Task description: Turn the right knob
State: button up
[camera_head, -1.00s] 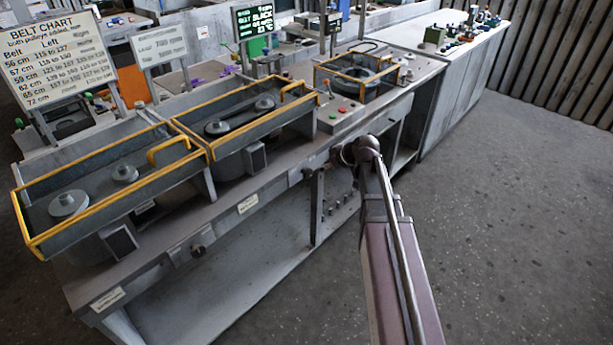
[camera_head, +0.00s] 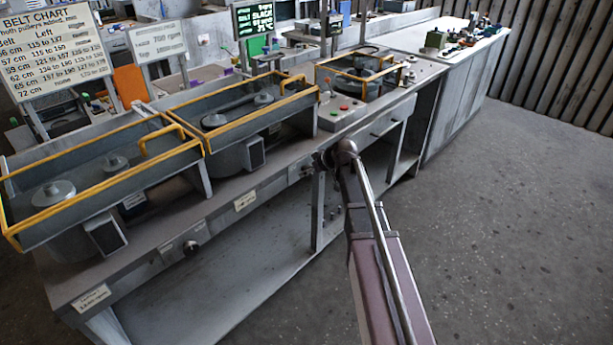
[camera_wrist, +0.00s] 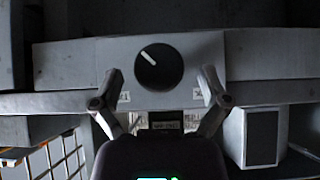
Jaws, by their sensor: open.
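A round black knob (camera_wrist: 159,66) with a white pointer line sits on a light grey panel (camera_wrist: 203,52) in the wrist view. Its pointer slants to the upper left. My gripper (camera_wrist: 161,84) is open, one finger on each side of the knob and slightly below its centre, with gaps on both sides. In the head view, my arm's end is by the right part of the bench front, and my gripper's fingers are hidden there. Another dark knob (camera_head: 190,248) is farther left on the bench front, away from my arm.
The bench carries yellow-railed housings with pulleys, such as the left one (camera_head: 45,215). Under the panel are small labels and, at right, a box with a dark face (camera_wrist: 262,136). A belt chart (camera_head: 60,50) stands at the back left. The floor (camera_head: 500,210) at right is clear.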

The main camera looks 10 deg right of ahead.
jog(key=shift+w+a+f, duration=0.3)
jog(key=shift+w+f, duration=0.05)
jog(key=shift+f, duration=0.05)
jog(key=c, duration=1.1)
jog(key=shift+a, duration=0.2)
jog(key=shift+c, duration=0.3)
jog(key=shift+d, duration=0.1)
